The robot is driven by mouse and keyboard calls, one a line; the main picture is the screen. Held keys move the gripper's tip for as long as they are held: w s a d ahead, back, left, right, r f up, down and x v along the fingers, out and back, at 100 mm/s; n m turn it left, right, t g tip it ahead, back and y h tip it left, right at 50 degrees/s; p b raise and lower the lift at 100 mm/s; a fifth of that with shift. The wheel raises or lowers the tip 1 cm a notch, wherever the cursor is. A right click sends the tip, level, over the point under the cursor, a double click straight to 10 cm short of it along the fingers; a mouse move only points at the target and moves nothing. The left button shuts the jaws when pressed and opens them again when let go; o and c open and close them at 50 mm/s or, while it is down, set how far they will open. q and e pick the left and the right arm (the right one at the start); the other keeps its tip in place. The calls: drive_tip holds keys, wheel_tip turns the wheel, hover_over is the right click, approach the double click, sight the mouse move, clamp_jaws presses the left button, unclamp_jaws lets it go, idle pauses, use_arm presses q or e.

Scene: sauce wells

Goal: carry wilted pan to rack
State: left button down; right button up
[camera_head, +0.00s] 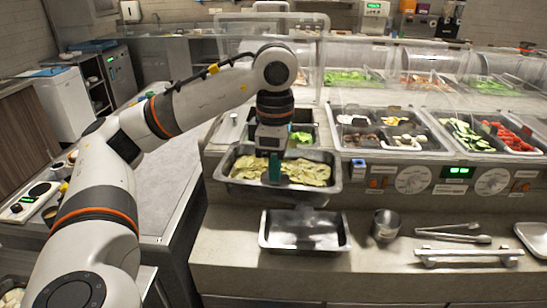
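A steel pan (330,186) of pale yellow-brown wilted leaves (308,172) is at the front left of the sauce-well counter. My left gripper (274,168) points straight down at the middle of this pan. A teal upright piece shows at its tip, among the leaves. I cannot tell whether this is a finger or a handle, nor whether the fingers are shut on anything. I cannot tell whether the pan rests in its well or is raised. My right gripper is not in view. No rack can be clearly made out.
An empty steel pan (304,231) lies on the front ledge just below. A metal cup (385,225), tongs (452,238) and a metal bar piece (468,256) are to its right. Filled wells (390,131) and clear guards (355,55) stand behind. The left grey counter (165,185) has free room.

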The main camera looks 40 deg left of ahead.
sight(279, 184)
use_arm(q)
drive_tip(key=f+m, duration=0.1)
drive_tip(key=f, duration=0.1)
drive_tip(key=d+f+m, duration=0.1)
drive_tip(key=f+m, duration=0.1)
drive_tip(key=shift+f, duration=0.3)
drive_tip(key=s+d+f+m, duration=0.2)
drive_tip(key=d+f+m, duration=0.3)
drive_tip(key=f+m, duration=0.2)
drive_tip(key=s+d+f+m, duration=0.2)
drive_tip(key=d+f+m, duration=0.2)
drive_tip(key=f+m, duration=0.3)
drive_tip(key=s+d+f+m, duration=0.3)
drive_tip(key=d+f+m, duration=0.2)
drive_tip(key=f, duration=0.9)
drive_tip(key=m, duration=0.3)
drive_tip(key=shift+d+f, duration=0.25)
drive_tip(key=shift+d, duration=0.1)
drive_tip(key=shift+a, duration=0.1)
